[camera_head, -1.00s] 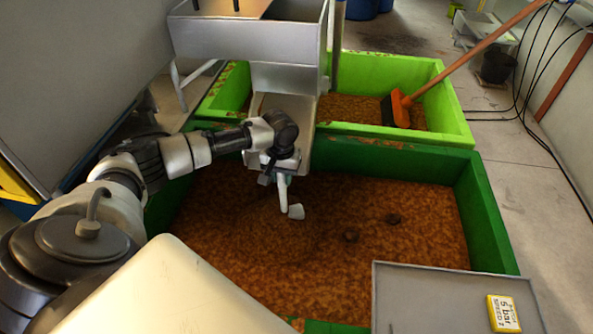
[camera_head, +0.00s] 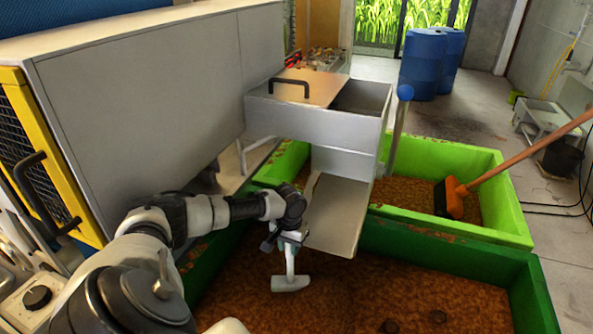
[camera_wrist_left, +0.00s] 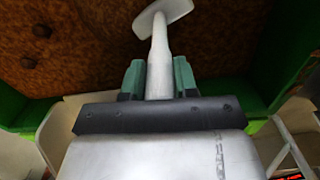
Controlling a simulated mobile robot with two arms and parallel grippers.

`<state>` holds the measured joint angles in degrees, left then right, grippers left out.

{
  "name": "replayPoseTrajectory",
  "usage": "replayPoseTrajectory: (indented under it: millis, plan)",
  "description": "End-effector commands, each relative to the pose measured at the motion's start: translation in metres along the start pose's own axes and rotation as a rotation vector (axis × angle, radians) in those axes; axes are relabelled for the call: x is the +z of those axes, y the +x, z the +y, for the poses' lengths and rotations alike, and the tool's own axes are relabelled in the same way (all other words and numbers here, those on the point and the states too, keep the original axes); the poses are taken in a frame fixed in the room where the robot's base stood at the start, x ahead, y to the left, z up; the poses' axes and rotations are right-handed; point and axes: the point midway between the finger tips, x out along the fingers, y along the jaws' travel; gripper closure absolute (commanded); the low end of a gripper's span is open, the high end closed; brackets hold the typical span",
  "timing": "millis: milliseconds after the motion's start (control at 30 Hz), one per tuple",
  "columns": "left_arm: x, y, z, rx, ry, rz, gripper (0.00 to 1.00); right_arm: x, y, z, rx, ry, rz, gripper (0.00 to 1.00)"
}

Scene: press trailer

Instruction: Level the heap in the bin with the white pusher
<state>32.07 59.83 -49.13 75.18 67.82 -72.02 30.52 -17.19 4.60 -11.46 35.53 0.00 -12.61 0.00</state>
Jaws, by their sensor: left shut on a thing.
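My left gripper (camera_head: 287,239) is shut on the handle of the white pusher (camera_head: 290,283) and holds it over the dark green bin (camera_head: 440,257). In the left wrist view, the green fingers (camera_wrist_left: 158,80) grip the pusher's handle (camera_wrist_left: 159,55), with its flat head (camera_wrist_left: 163,12) beyond. Brown granular material (camera_head: 330,295) fills the dark green bin. Two dark lumps (camera_head: 390,326) lie on its surface, and they also show in the left wrist view (camera_wrist_left: 42,30). I cannot tell whether the pusher's head touches the material. My right gripper is not in view.
A metal chute (camera_head: 338,213) hangs just behind the gripper, below a grey hopper (camera_head: 320,112). A light green bin (camera_head: 490,158) behind holds more material and an orange broom (camera_head: 455,198). A grey cabinet (camera_head: 150,100) stands left. Blue barrels (camera_head: 430,62) stand far back.

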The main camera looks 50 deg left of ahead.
Motion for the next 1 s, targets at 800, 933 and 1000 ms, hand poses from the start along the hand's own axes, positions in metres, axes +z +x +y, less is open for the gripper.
replayPoseTrajectory:
  millis: [800, 933, 1000]
  plan:
    - [-0.002, -0.002, 0.014, 0.002, 0.000, 0.002, 1.00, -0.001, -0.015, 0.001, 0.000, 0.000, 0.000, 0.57]
    - [-0.003, -0.003, 0.030, 0.004, 0.002, 0.001, 1.00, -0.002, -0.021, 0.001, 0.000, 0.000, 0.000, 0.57]
    - [-0.004, -0.003, 0.038, 0.003, 0.001, 0.002, 1.00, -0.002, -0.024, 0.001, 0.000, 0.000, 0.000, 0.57]
